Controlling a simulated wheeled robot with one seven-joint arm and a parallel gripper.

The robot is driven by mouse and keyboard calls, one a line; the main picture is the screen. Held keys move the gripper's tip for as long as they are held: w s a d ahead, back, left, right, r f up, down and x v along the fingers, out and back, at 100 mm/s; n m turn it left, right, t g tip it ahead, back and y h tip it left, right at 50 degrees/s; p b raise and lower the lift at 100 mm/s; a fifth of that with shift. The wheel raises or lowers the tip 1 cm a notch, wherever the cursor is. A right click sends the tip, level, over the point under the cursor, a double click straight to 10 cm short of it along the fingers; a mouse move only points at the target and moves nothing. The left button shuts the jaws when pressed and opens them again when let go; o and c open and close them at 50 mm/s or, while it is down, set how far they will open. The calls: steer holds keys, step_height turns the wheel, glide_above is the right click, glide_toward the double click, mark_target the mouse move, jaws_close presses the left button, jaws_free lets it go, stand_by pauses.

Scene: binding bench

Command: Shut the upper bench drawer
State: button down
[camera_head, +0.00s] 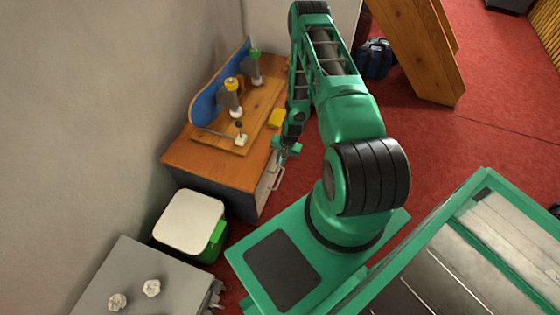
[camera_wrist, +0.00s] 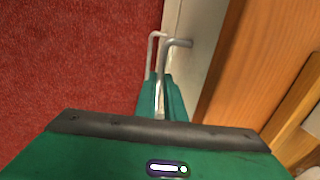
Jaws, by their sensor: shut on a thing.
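The wooden bench (camera_head: 190,160) stands against the wall, left of my arm in the head view. Its pale drawer fronts (camera_head: 264,186) face right, and a light bar handle (camera_head: 277,180) shows there. My gripper (camera_head: 287,151) is at the bench's front edge, by the top of the drawer fronts. In the wrist view my green fingers (camera_wrist: 162,97) are shut on the nearer grey bar handle (camera_wrist: 177,43), the upper one. A second, paler handle (camera_wrist: 151,50) lies beyond it. The upper drawer's front (camera_wrist: 197,38) shows beside the bench top (camera_wrist: 238,65). I cannot tell how far it stands out.
On the bench are a wooden board (camera_head: 262,95), bottle-like items with yellow (camera_head: 233,95) and green (camera_head: 254,65) tops, and a yellow block (camera_head: 276,118). A white-lidded bin (camera_head: 190,222) and grey cabinet (camera_head: 125,270) stand nearby. Red floor (camera_head: 440,135) is open to the right.

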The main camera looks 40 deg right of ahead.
steer(key=c, duration=1.8)
jaws_free()
steer(key=shift+w+a, duration=0.3)
steer(key=shift+w, duration=0.15)
steer(key=shift+c, duration=0.2)
steer(key=shift+s+d, duration=0.1)
steer(key=shift+r, duration=0.1)
step_height(320, 180, up, 10)
steer(key=s+d, duration=0.1)
steer(key=shift+s+r, duration=0.2)
steer(key=shift+s, duration=0.2)
steer(key=shift+d+r, duration=0.1)
